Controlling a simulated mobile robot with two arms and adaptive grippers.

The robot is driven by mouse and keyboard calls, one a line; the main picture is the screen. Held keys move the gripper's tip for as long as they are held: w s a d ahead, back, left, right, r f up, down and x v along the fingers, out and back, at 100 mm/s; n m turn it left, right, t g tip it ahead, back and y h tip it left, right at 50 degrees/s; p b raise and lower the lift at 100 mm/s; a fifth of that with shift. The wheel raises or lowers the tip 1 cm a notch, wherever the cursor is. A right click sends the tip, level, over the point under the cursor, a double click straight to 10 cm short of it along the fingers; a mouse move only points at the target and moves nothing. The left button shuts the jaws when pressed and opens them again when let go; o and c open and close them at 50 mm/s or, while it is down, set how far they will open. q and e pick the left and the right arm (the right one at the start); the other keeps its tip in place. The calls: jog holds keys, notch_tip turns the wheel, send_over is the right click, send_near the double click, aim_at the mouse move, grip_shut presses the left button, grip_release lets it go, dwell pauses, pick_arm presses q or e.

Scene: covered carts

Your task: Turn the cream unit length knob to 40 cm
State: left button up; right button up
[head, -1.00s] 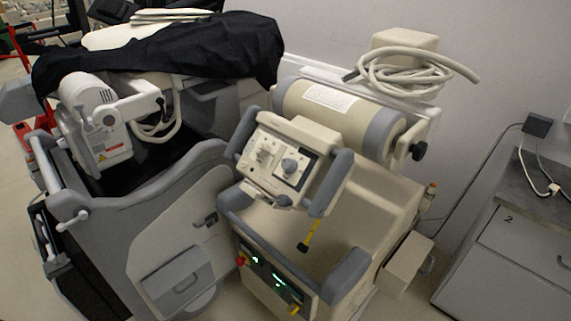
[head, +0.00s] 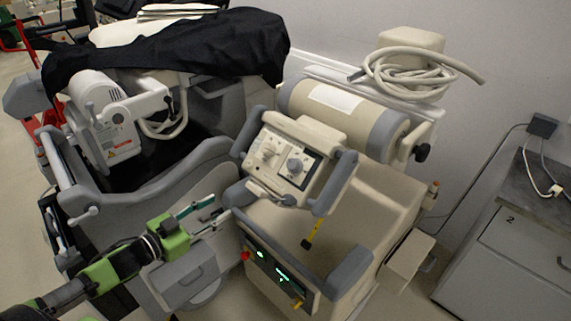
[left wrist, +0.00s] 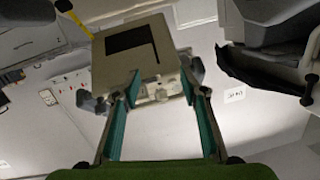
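The cream unit (head: 385,213) stands in the middle of the head view, with a tilted control head (head: 292,165) between grey handles. My right gripper is not in view.
A grey cart (head: 125,217) with a black cover (head: 180,52) stands at the left. A coiled hose (head: 415,72) lies behind the cream unit. A grey cabinet (head: 515,250) is at the right. A yellow-black strap (head: 312,233) hangs below the control head.

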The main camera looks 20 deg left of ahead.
aim_at(288, 167)
pick_arm(q)
jog(key=d+r+m+h, duration=0.3)
jog(key=d+r+h, duration=0.2)
jog(key=d+r, duration=0.55)
jog(key=shift+g, duration=0.3)
jog(key=p+x, duration=0.1)
jog(key=x, duration=0.2)
jog(key=r+p+x, duration=0.1)
jog(key=x, duration=0.3)
jog(key=a+p+x, duration=0.1)
jog(key=x, duration=0.3)
jog(key=shift+w+r, duration=0.3)
jog(key=shift+w+d+f, duration=0.15)
jog(key=shift+w+d, duration=0.3)
jog(key=shift+w, duration=0.1)
jog(key=c, duration=1.1)
